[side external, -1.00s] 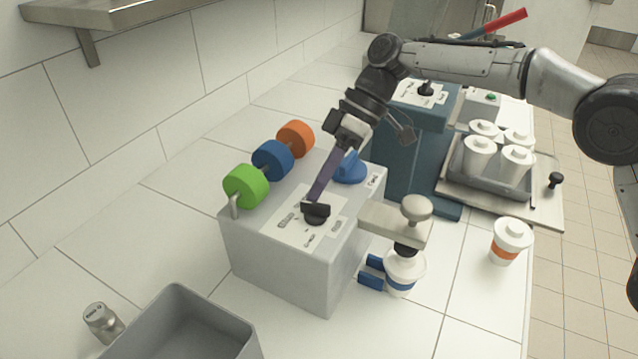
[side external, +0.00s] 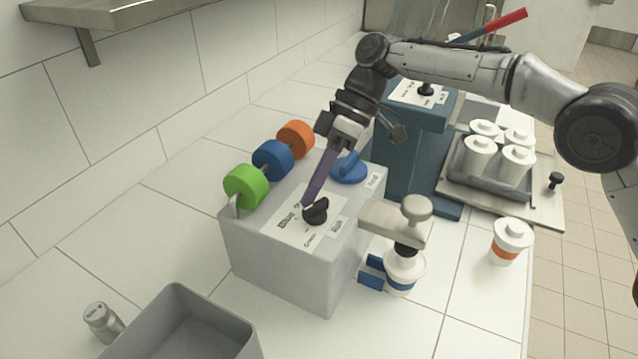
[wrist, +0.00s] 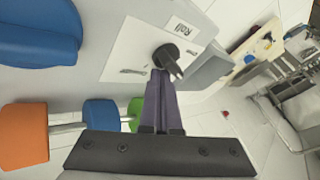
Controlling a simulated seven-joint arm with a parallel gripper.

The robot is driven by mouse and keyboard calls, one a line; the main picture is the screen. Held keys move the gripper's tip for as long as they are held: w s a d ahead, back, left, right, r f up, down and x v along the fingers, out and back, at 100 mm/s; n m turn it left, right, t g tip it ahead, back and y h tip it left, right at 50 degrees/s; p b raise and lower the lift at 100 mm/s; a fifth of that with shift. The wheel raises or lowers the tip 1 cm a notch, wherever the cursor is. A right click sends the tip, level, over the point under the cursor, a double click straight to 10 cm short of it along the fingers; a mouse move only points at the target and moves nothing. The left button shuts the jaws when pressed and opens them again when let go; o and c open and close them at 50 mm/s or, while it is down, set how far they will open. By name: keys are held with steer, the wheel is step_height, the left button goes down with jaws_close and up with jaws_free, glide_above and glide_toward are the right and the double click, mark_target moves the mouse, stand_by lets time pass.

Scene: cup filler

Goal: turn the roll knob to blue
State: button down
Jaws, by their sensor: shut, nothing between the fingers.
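The black roll knob (side external: 316,211) stands on a white label plate (side external: 300,232) on top of the grey box (side external: 295,268). The plate carries color words around the knob; Blue (side external: 286,221) reads at its left. My gripper (side external: 306,201) is shut and empty, its purple fingers slanting down to the knob's left rear side. In the wrist view the fingertips (wrist: 160,74) are right beside the knob (wrist: 168,56); I cannot tell if they touch. The knob's bar is tilted, and its exact pointing is unclear.
Green (side external: 245,186), blue (side external: 272,160) and orange (side external: 295,138) rolls line the box's back edge. A blue-banded cup (side external: 404,272) is under the front arm. A grey bin (side external: 180,325) stands at front left.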

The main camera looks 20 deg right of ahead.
steer(key=shift+d, duration=0.15)
steer(key=shift+s+d, duration=0.25)
steer(key=shift+d, duration=0.5)
steer(key=a+r+v, duration=0.1)
steer(key=v, duration=1.2)
steer(key=a+f+m, duration=0.1)
steer(key=f, duration=0.2)
steer(key=a+f+t, duration=0.1)
steer(key=f, duration=0.3)
steer(key=a+f+m, duration=0.1)
steer(key=f, duration=0.2)
steer(key=shift+w+a+f+m+t, duration=0.25)
steer(key=shift+a+f+m+t, duration=0.05)
steer(key=shift+f, duration=0.05)
steer(key=shift+s+a+f, duration=0.2)
steer(key=shift+s+a, duration=0.9)
steer(key=shift+a, duration=0.05)
steer(key=shift+s+a, duration=0.35)
steer(key=shift+s, duration=0.1)
